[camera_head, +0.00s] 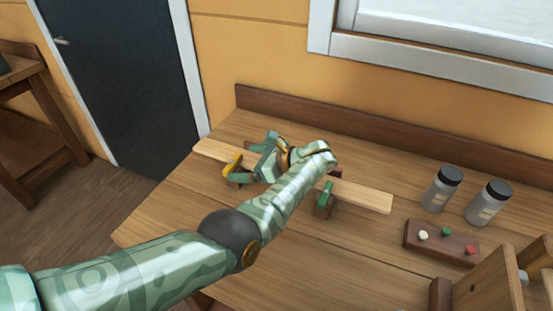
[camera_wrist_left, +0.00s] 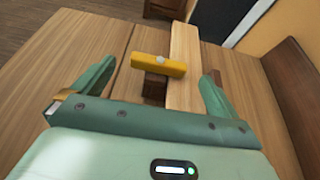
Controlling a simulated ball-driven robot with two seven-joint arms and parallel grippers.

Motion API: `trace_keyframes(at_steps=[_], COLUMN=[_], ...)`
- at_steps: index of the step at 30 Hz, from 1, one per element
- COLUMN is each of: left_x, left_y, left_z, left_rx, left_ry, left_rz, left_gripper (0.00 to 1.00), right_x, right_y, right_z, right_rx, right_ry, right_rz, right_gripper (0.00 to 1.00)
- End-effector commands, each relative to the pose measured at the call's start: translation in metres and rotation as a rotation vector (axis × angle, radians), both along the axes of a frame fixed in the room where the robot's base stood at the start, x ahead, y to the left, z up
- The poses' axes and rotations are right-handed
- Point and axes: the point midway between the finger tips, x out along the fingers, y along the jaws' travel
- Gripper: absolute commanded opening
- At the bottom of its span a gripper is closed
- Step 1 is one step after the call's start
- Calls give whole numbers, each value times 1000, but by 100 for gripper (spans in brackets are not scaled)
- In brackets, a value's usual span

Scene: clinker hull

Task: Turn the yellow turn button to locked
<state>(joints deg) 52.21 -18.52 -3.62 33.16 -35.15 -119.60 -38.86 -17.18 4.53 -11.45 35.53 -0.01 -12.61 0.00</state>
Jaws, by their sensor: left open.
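The yellow turn button (camera_head: 233,165) sits on a dark block at the left part of a pale plank (camera_head: 365,194). In the left wrist view the yellow turn button (camera_wrist_left: 150,66) lies crosswise to the plank (camera_wrist_left: 184,50), with one end over it and a pale round pivot on top. My left gripper (camera_head: 254,168) is just right of the button in the head view. In the wrist view the left gripper (camera_wrist_left: 155,78) is open, its fingers wide apart on either side of the button, with nothing held. Touching cannot be told. My right gripper is out of view.
A green turn button (camera_head: 325,193) stands on another block by the plank. Two dark-capped jars (camera_head: 441,190) and a dark block with coloured knobs (camera_head: 441,240) are to the right. A wooden ledge (camera_head: 340,125) runs along the back. The front middle of the bench is clear.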

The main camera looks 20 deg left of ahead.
Motion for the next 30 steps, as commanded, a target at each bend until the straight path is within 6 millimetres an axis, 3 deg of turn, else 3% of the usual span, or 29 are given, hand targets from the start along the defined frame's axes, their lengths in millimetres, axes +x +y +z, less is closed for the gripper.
trace_keyframes(at_steps=[4,12,21,30], left_x=[-4,-9,-12,-13], left_y=[-43,-81,-106,-113], left_z=[16,33,43,48], left_rx=[-3,5,1,2], left_ry=[-1,-4,-4,-2], left_rz=[-5,-1,6,-1], left_gripper=[98,98,98,98], right_x=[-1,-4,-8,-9], right_y=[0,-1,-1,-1], right_z=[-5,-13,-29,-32], right_rx=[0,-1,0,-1], right_ry=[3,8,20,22], right_rz=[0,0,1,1], right_gripper=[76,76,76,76])
